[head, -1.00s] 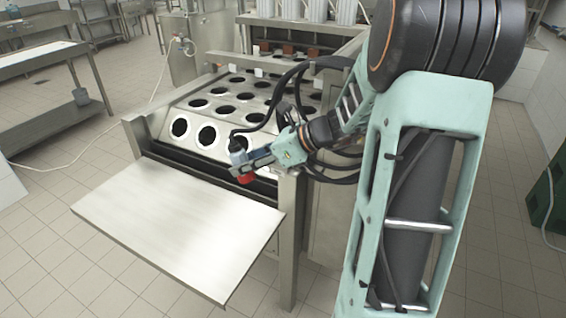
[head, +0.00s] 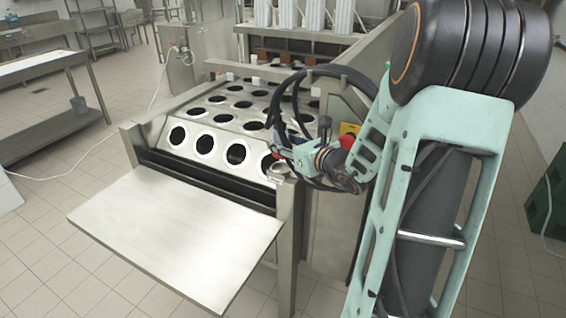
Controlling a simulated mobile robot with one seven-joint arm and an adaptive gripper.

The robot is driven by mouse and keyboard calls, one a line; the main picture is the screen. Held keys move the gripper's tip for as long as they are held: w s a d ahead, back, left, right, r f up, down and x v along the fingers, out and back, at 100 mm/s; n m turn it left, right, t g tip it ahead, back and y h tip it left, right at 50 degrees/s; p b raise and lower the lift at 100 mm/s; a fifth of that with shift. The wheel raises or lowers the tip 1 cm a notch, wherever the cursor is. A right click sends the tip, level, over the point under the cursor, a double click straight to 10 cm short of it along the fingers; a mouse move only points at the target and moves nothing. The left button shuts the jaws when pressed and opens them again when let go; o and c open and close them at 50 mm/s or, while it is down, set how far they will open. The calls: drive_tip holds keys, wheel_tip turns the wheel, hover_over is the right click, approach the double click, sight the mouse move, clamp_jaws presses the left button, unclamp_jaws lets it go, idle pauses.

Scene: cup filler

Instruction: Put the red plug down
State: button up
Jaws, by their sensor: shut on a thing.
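My gripper (head: 303,152) is at the right front corner of the steel cup machine (head: 208,112), close to the rightmost front hole. It is shut on the red plug, which showed clearly in its jaws a moment ago. The jaws are now small and partly covered by my wrist and dark hoses, so how the plug sits is not clear. A small red patch (head: 347,141) shows beside the wrist against a yellow patch. I cannot tell whether it is the plug or part of the machine.
A bare steel shelf (head: 175,235) juts out at the machine's front. The sloped top has several rows of round holes. A steel post (head: 287,235) and side wall (head: 335,215) stand close below my gripper. A steel table (head: 45,65) stands far left.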

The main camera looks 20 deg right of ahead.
sight(283, 157)
wheel_tip(283, 157, down, 5)
drive_tip(key=shift+r, duration=0.1)
idle(0.3)
drive_tip(key=shift+b, duration=0.3)
drive_tip(key=shift+a+f+b, duration=0.1)
drive_tip(key=shift+f+b, duration=0.3)
drive_tip(key=shift+f, duration=0.05)
drive_tip(key=o, duration=1.4)
drive_tip(key=shift+r, duration=0.1)
drive_tip(key=shift+r+p, duration=0.55)
drive_tip(key=shift+p, duration=0.15)
drive_tip(key=v, duration=1.2)
drive_tip(key=shift+f, duration=0.3)
